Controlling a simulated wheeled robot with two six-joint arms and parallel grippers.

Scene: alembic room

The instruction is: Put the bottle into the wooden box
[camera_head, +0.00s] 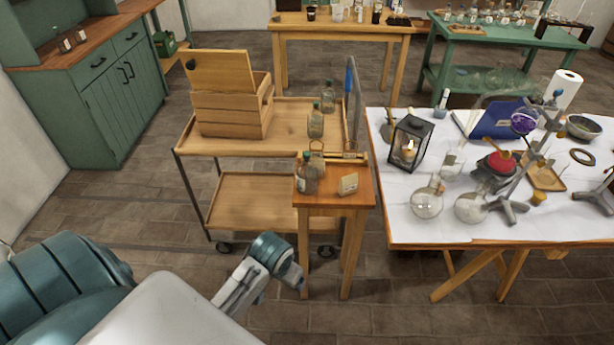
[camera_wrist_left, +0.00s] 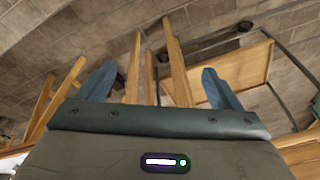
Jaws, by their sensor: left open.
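The wooden box (camera_head: 228,115) stands on the cart's top shelf with its lid (camera_head: 220,72) raised. A glass bottle (camera_head: 304,178) with a pale label stands upright on the small wooden stand in front of the cart. Two more bottles stand on the cart, a nearer one (camera_head: 316,122) and a farther one (camera_head: 328,98). My left wrist (camera_head: 272,258) is low, left of the stand; its fingertips are hidden in the head view. In the left wrist view my left gripper (camera_wrist_left: 157,85) is open and empty, with wooden legs beyond. My right gripper is not in view.
The small stand (camera_head: 335,200) also holds a pale card (camera_head: 348,184). The white-covered table (camera_head: 410,228) at right is crowded with glassware and a lantern (camera_head: 409,143). Floor is open at left.

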